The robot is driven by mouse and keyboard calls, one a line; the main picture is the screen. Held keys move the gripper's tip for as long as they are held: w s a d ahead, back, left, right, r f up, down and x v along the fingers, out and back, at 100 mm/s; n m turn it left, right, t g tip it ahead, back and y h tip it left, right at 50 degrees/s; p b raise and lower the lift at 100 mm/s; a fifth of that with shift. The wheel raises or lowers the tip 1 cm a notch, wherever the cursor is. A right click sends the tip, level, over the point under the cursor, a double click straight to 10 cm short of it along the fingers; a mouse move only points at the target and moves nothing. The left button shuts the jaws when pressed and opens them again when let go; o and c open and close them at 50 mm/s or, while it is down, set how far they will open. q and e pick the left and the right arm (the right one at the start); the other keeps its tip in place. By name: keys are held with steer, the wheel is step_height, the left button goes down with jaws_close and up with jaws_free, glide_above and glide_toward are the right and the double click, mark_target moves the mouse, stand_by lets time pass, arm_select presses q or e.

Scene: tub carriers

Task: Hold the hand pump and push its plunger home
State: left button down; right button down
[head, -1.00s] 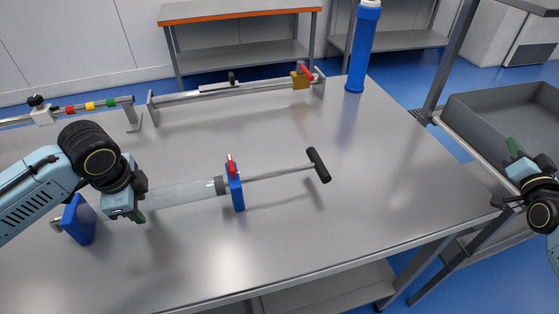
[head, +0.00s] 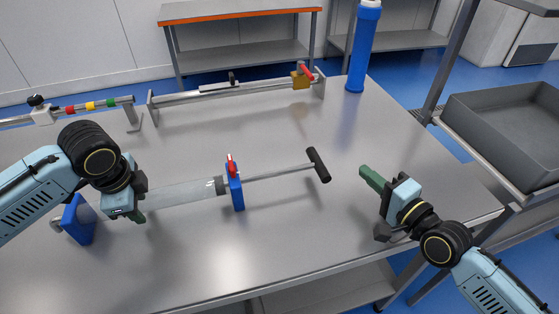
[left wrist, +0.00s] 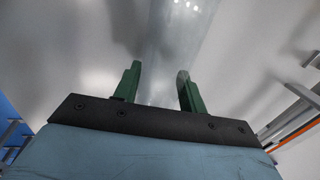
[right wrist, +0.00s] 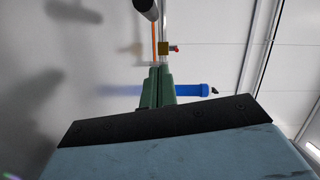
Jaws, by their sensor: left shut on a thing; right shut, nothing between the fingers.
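The hand pump has a clear barrel (head: 180,192) lying across the table between two blue end blocks. A red clip (head: 231,165) sits on the right block (head: 237,192). The plunger rod (head: 280,172) sticks out to the right, ending in a black T-handle (head: 318,165). My left gripper (head: 140,205) is shut on the barrel near its left block (head: 78,218); the left wrist view shows the barrel (left wrist: 175,50) between the fingers. My right gripper (head: 370,178) is shut and empty, to the right of the T-handle and apart from it. The handle also shows in the right wrist view (right wrist: 146,8).
Behind the pump, a rail (head: 215,90) with a brass block and red lever stands on the table. A blue cylinder (head: 362,50) stands at the back corner. A rod with coloured bands (head: 90,105) is at the left. A grey tub (head: 500,125) is at the right.

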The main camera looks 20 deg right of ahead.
mark_target(269, 175)
steer(key=x, duration=0.6)
steer(key=shift+r, duration=0.15)
steer(key=a, duration=0.3)
steer(key=shift+f, duration=0.35)
steer(key=shift+a+f, duration=0.1)
steer(key=shift+a, duration=0.35)
steer(key=shift+a, duration=0.1)
steer(key=shift+a, duration=0.4)
arm_select(q)
steer(key=shift+d, duration=0.1)
arm_select(e)
steer(key=a, duration=1.3)
steer(key=shift+s+a, duration=0.15)
steer(key=shift+a, duration=0.05)
